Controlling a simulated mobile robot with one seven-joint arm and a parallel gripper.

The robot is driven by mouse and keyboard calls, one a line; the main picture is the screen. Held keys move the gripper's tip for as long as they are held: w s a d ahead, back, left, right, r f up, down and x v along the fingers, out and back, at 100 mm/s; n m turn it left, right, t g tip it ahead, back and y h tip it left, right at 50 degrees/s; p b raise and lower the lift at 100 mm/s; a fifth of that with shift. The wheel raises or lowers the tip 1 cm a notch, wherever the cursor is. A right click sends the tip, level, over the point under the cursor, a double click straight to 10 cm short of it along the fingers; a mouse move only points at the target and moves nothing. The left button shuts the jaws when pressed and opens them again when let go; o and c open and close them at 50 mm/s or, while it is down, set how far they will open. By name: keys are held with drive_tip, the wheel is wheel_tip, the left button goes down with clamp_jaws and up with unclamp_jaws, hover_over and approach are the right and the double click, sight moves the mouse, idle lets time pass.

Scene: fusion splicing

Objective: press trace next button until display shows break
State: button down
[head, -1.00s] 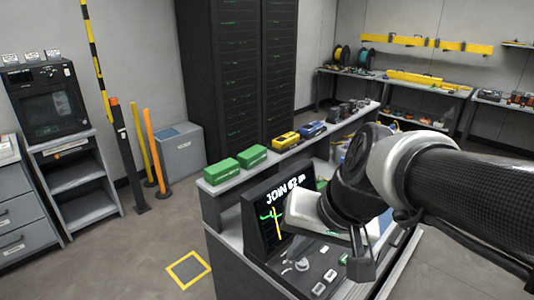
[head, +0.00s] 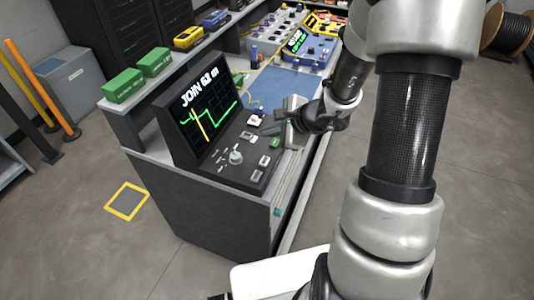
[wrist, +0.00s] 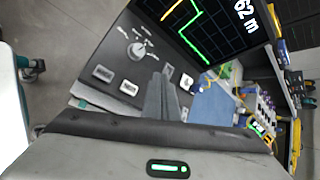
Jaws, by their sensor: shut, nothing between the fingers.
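The console display (head: 205,110) reads "JOIN 62 m" above a green trace with an orange vertical marker. The display also shows partly in the wrist view (wrist: 210,28). Its sloping panel carries a round knob (head: 235,157) and several small buttons, including a pale one (head: 254,121) and a green one (head: 275,143). Their labels are too small to read. My gripper (head: 270,128) is shut and empty, over the panel's right side. In the wrist view its fingers (wrist: 160,95) lie between a pale button (wrist: 186,82) and two others (wrist: 116,80); contact cannot be told.
Green boxes (head: 138,74) and a yellow device (head: 188,38) stand on the shelf behind the display. A blue mat (head: 262,88) and other instruments (head: 305,48) lie farther along the bench.

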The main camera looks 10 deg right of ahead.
drive_tip(key=shift+f, duration=0.15)
drive_tip(key=b, duration=0.6)
hover_over(268, 162)
wheel_tip(268, 162, down, 8)
drive_tip(key=shift+s+r, duration=0.1)
drive_tip(key=shift+r, duration=0.1)
drive_tip(key=shift+f+b, duration=0.6)
drive_tip(key=shift+b, duration=0.1)
drive_tip(key=shift+f, duration=0.1)
idle(1.2)
drive_tip(key=shift+f+b, duration=0.3)
drive_tip(key=shift+b, duration=0.45)
drive_tip(key=shift+f+b, duration=0.45)
drive_tip(key=shift+b, duration=0.15)
idle(0.4)
drive_tip(key=shift+r, duration=0.1)
drive_tip(key=shift+r+p, duration=0.5)
drive_tip(key=shift+r, duration=0.3)
